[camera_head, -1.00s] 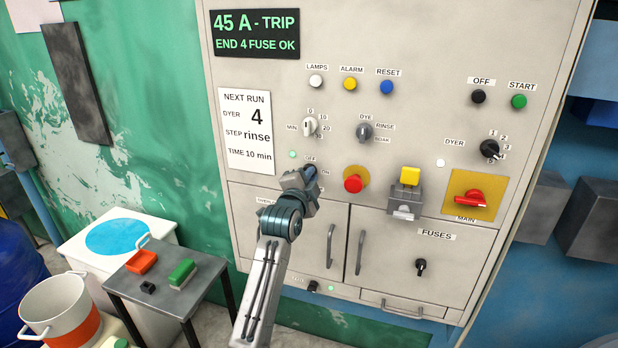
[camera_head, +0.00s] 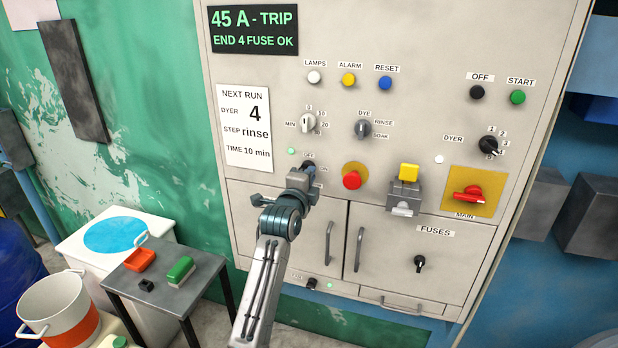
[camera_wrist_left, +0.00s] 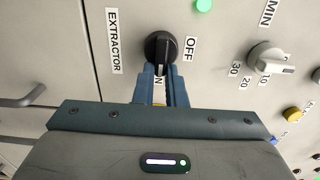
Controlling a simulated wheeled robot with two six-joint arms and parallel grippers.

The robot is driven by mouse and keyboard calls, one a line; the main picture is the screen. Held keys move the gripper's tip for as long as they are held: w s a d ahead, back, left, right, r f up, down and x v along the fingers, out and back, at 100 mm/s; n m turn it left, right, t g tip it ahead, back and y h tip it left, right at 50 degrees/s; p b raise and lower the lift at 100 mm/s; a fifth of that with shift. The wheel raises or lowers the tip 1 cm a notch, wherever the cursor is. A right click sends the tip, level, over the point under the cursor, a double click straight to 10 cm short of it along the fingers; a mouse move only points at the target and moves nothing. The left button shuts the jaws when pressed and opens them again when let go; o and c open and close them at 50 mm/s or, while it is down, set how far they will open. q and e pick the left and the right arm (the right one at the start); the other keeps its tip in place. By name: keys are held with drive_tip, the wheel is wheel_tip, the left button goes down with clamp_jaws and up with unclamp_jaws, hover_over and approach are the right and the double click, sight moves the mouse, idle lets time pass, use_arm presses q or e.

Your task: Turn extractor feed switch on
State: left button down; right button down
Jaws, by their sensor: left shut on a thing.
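The extractor feed switch (camera_wrist_left: 160,47) is a black rotary knob on the pale panel, with OFF and partly covered ON labels beside it. In the left wrist view, OFF is right of the knob and ON is below it, between my fingers. My left gripper (camera_wrist_left: 161,82) is shut on the knob, one finger on each side. In the head view my left gripper (camera_head: 307,172) is at the panel and mostly hides the switch. The knob's exact pointer direction is hard to tell. My right gripper is not in view.
A green lamp (camera_head: 291,151) glows up-left of the switch. A red mushroom button (camera_head: 352,180) is close on the right. Cabinet door handles (camera_head: 329,243) stick out below. A small table (camera_head: 160,290) stands at lower left.

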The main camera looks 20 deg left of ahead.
use_arm(q)
drive_tip(key=c, duration=1.5)
unclamp_jaws()
drive_tip(key=shift+s+a+b, duration=0.15)
drive_tip(key=shift+s+b, duration=1.9)
drive_tip(key=shift+s, duration=3.35)
drive_tip(key=shift+f, duration=0.15)
